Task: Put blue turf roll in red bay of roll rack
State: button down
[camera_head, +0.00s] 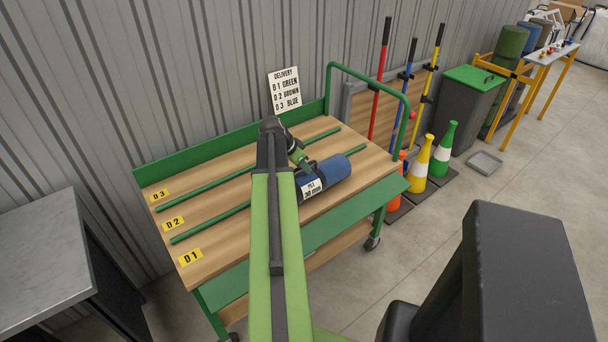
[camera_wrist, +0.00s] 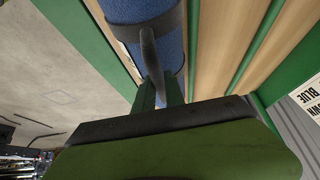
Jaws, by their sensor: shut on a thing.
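The blue turf roll (camera_head: 325,174) lies on the wooden top of a green cart, in the front lane by the D1 label. A white tag on it is partly readable. My gripper (camera_head: 302,167) is at the roll, shut on it, with my green arm reaching over the cart. I cannot tell whether the roll is lifted off the cart top. The roll rack with its red bay is not recognisable in either view.
The cart (camera_head: 240,195) has green divider rails and labels D1, D2, D3. A delivery sign (camera_head: 285,90) stands behind it. Cones (camera_head: 420,163), upright tools and a green-lidded bin (camera_head: 470,105) stand right. Several rolls (camera_head: 510,42) stand at a yellow frame far right. A grey-topped table (camera_head: 40,235) is left.

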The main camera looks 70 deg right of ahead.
jog(key=shift+f, duration=0.6)
jog(key=c, duration=1.4)
grip_release()
jog(key=shift+r, duration=0.1)
jog(key=shift+a+r+p, duration=0.1)
jog(key=shift+r+p, duration=0.2)
jog(key=p+v, duration=1)
jog(key=v, duration=0.1)
jog(key=shift+a+r, duration=0.2)
jog(key=shift+w, duration=0.15)
